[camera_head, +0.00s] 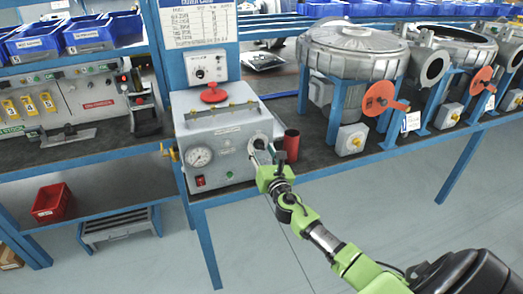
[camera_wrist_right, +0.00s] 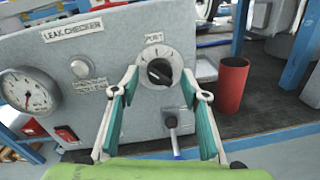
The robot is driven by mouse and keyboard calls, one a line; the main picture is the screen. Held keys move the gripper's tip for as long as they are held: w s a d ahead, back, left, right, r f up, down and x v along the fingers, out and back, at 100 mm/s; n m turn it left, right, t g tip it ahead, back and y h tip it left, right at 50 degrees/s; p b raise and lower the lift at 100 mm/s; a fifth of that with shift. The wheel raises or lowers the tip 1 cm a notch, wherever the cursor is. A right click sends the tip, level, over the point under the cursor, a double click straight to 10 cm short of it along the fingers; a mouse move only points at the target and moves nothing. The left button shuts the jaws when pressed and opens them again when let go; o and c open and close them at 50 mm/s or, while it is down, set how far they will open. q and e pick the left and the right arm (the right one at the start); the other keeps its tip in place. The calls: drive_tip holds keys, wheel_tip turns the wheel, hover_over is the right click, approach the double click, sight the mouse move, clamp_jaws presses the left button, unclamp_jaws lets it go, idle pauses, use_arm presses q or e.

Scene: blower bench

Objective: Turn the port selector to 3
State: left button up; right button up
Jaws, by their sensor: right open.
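The port selector is a round dial with a black knob (camera_wrist_right: 159,71) under a "PORT" label, on the front of the grey leak checker box (camera_head: 221,125). In the wrist view the knob stands between the tips of my right gripper (camera_wrist_right: 160,84). The dial's numbers and the exact pointer direction are too small to read. My right gripper (camera_head: 264,158) is open, its teal-padded fingers spread on either side of the knob, with a gap to it on each side. In the head view the gripper partly covers the dial. My left gripper is not in view.
A small lever (camera_wrist_right: 171,130) sticks out below the dial. A red cylinder (camera_wrist_right: 233,84) stands right of the box on the bench. A pressure gauge (camera_head: 199,156) is at the box's left, and blower units (camera_head: 352,52) stand further right.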

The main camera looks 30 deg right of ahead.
drive_tip(key=shift+w, duration=0.25)
drive_tip(key=c, duration=1.1)
